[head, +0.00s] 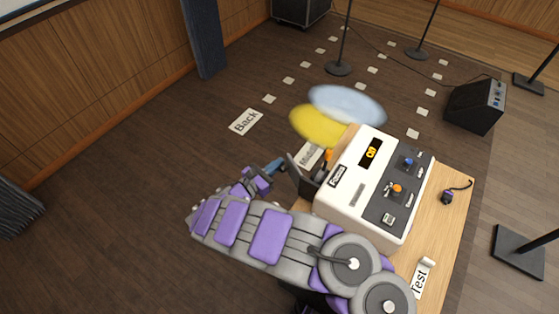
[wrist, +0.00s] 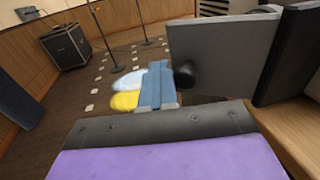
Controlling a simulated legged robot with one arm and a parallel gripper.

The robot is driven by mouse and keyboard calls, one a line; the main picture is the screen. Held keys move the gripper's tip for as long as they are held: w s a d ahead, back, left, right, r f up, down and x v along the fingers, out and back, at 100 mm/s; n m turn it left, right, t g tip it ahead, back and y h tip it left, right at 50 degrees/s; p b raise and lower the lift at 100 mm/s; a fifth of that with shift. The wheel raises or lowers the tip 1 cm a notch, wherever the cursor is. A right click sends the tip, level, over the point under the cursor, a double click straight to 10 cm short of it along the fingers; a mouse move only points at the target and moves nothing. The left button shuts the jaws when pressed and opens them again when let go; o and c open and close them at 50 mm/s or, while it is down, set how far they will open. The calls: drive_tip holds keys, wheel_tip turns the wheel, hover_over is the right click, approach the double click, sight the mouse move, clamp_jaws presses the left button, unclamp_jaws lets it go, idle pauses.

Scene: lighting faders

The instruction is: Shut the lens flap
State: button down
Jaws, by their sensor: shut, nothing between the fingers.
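The lens flap, a flat grey plate (head: 294,172), stands swung out from the dark lamp housing (head: 313,187) on the left side of the white console (head: 345,200). In the wrist view the flap (wrist: 222,48) fills the upper right, angled away from the dark housing (wrist: 292,55) at its right. A round black knob (wrist: 184,76) sits on the flap near its lower left corner. My gripper (head: 276,166) is to the left of the flap. Its blue fingers (wrist: 155,86) are together and empty, close beside the knob; I cannot tell whether they touch it.
The console stands on a wooden table (head: 443,215) and carries faders and an orange display (head: 371,152). A "Test" label (head: 421,280) lies in front. Yellow (head: 318,126) and pale blue (head: 347,104) light pools fall on the floor. Floor left of the table is clear.

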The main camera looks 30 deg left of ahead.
drive_tip(key=p+v, duration=0.3)
drive_tip(key=v, duration=1.2)
drive_tip(key=p, duration=0.1)
approach(282, 172)
drive_tip(key=shift+g, duration=0.3)
drive_tip(key=b+x, duration=0.1)
drive_tip(key=x, duration=0.1)
drive_tip(key=b+x, duration=0.2)
drive_tip(key=shift+w+a, duration=0.15)
drive_tip(key=shift+a, duration=0.05)
